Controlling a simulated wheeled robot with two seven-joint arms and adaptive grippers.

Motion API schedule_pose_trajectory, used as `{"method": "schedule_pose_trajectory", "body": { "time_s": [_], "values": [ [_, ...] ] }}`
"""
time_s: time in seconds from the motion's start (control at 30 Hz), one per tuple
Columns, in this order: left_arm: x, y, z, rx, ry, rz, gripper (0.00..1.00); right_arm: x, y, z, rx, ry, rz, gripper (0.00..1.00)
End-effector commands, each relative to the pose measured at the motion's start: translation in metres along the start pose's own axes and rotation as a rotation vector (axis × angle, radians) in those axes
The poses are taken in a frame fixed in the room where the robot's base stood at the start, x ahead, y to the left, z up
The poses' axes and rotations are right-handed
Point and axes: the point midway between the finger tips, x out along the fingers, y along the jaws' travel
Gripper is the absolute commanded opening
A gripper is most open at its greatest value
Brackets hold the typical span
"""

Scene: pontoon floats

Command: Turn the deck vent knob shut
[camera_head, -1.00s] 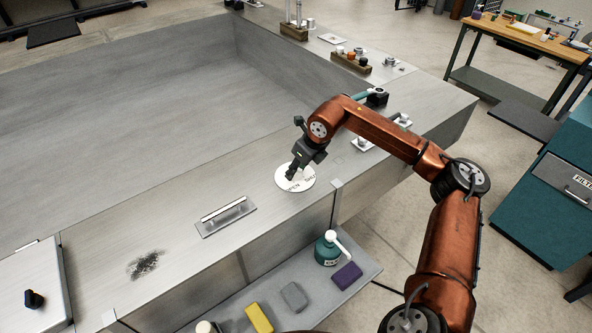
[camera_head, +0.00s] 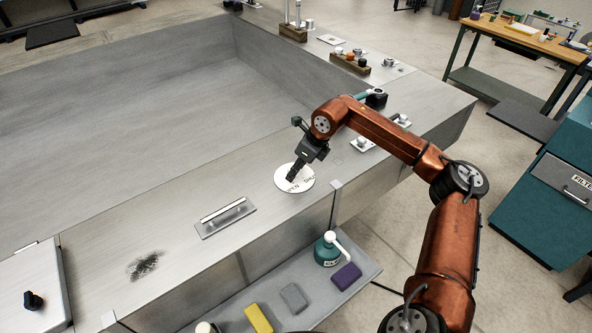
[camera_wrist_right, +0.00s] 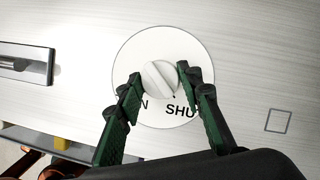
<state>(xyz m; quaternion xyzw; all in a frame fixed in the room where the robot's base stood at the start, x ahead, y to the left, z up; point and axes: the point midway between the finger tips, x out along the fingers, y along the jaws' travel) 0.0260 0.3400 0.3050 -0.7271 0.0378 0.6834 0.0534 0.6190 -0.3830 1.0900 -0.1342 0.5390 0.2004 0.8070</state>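The vent knob (camera_wrist_right: 160,79) is a pale round knob with a raised grip bar, set on a white dial plate (camera_wrist_right: 128,52). Its bar slants from upper left to lower right, with a small dark mark at the lower end near the word SHUT. The other label is mostly hidden by a finger. The dial plate also shows in the head view (camera_head: 304,184). My right gripper (camera_wrist_right: 159,76) has one green-black finger on each side of the knob, with narrow gaps visible; it looks open. In the head view, my right gripper (camera_head: 291,179) hides the knob. My left gripper is out of view.
A metal handle plate (camera_head: 226,217) lies left of the dial on the deck, with a dark scuff (camera_head: 144,265) beyond. A lower shelf holds a teal bottle (camera_head: 327,250), a purple block (camera_head: 346,276) and other blocks. Deck fittings stand behind my right arm.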

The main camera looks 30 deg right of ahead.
Motion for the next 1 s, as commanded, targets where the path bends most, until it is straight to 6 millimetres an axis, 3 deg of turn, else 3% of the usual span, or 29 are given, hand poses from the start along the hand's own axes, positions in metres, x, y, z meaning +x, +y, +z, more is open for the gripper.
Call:
{"method": "schedule_pose_trajectory", "body": {
  "time_s": [0.23,0.57,0.77,1.0],
  "values": [
    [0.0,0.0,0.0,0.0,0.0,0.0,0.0,0.0,0.0,0.0,0.001,-0.001,-0.001,0.51],
    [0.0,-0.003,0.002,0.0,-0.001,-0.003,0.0,-0.004,0.0,0.0,0.001,-0.001,-0.001,0.51],
    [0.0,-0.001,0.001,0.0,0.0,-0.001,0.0,-0.032,-0.001,0.0,0.001,-0.002,-0.003,0.51],
    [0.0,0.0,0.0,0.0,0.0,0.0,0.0,-0.083,-0.001,0.001,0.001,-0.003,-0.003,0.51]
  ]
}}
